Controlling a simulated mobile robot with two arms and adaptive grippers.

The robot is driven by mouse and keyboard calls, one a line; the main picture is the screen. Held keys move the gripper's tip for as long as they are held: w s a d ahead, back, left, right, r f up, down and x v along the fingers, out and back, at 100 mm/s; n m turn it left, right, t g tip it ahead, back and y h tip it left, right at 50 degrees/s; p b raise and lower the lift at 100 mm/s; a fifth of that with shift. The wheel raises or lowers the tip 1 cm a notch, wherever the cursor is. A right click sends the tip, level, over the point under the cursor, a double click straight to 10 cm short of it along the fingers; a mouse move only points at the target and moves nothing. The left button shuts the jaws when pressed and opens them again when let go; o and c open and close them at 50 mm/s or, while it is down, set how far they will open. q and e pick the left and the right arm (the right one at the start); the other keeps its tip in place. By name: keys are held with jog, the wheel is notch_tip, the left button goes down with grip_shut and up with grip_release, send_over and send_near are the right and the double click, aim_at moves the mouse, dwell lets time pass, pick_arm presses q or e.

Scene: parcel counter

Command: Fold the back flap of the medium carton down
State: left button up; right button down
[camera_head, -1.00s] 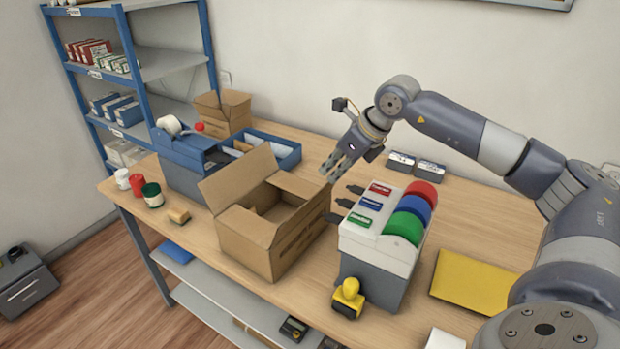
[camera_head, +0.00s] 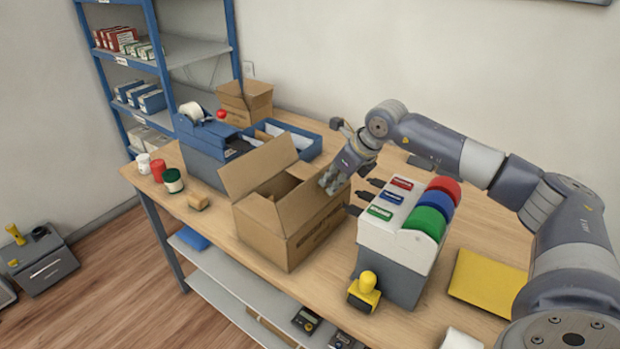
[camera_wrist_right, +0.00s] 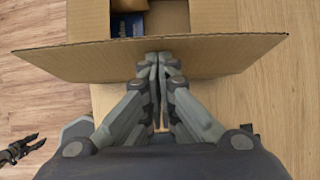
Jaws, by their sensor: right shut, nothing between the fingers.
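The medium carton (camera_head: 272,232) stands open on the table in the head view. One broad flap (camera_head: 258,168) rises at its left side. My right gripper (camera_head: 328,184) is at the carton's right upper edge, fingers pointing down. In the right wrist view its closed fingers (camera_wrist_right: 158,66) are empty and lie over the middle of a wide cardboard flap (camera_wrist_right: 225,52); whether they touch it I cannot tell. Beyond that flap the carton's interior (camera_wrist_right: 168,20) shows, with something blue in it. A dark two-pronged shape, apparently my left gripper (camera_wrist_right: 30,145), is at the lower left, prongs apart.
A dispenser with coloured rolls (camera_head: 385,245) stands close to the right of the carton, its black handles towards it. A yellow stamp (camera_head: 364,292) is in front. A blue-grey tape unit (camera_head: 205,150) and a smaller carton (camera_head: 245,102) stand behind left. A yellow envelope (camera_head: 487,277) lies at right.

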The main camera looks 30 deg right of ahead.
aim_at(320, 175)
jog(key=w, duration=0.3)
jog(key=shift+w+a+f, duration=0.2)
jog(key=shift+a, duration=0.2)
jog(key=shift+w+a+f+b, duration=0.1)
jog(key=shift+w+a+b, duration=0.05)
jog(key=shift+w+b, duration=0.2)
jog(key=b+x, duration=0.1)
jog(key=x, duration=0.1)
jog(key=b+x, duration=0.1)
jog(key=shift+w+f, duration=0.2)
jog(key=shift+w, duration=0.2)
pick_arm(q)
notch_tip(320, 175, down, 3)
jog(key=shift+w+a+r+b, duration=0.1)
jog(key=shift+w+a+b, duration=0.05)
jog(key=shift+b, duration=0.2)
pick_arm(e)
jog(key=shift+w+f, duration=0.15)
jog(key=shift+f, duration=0.25)
pick_arm(q)
jog(key=shift+w, duration=0.1)
notch_tip(320, 175, up, 6)
jog(key=p, duration=0.5)
jog(key=shift+f+p, duration=0.25)
jog(key=shift+p, duration=0.05)
pick_arm(e)
notch_tip(320, 175, up, 9)
